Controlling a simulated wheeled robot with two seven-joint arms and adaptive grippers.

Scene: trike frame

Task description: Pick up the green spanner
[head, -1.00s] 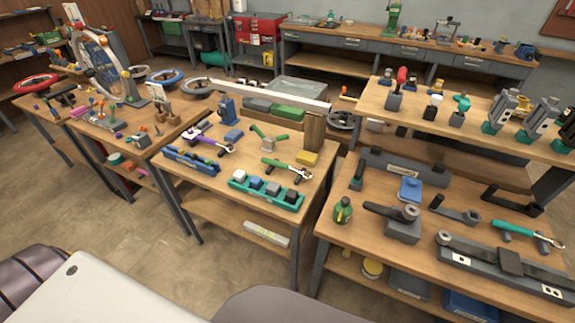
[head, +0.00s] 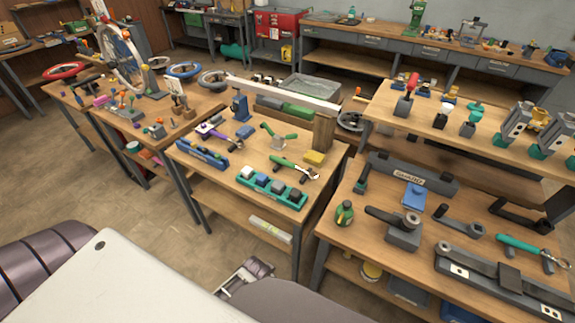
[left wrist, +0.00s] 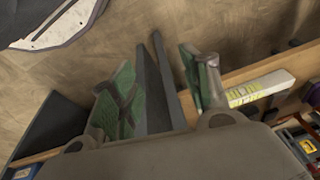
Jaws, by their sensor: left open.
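The green spanner (head: 290,166) lies on the top of the middle table (head: 225,170). Its green handle points left and its metal jaw points right. It lies behind the teal tray of blocks and in front of a small grey stand with a green handle. A gripper (head: 248,275), which I take as my left, shows at the bottom of the head view, below table height and in front of the table, well apart from the spanner. In the left wrist view my left gripper (left wrist: 158,88) is open, with nothing between its fingers. The spanner is not seen there. My right gripper is not in view.
The teal tray (head: 272,198) and a blue rack (head: 202,159) line the table's front edge. A yellow block (head: 315,158) and a wooden post (head: 324,132) stand near the spanner's jaw. A similar teal-handled wrench (head: 521,244) lies on the right table. A level (head: 270,229) lies on the lower shelf.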

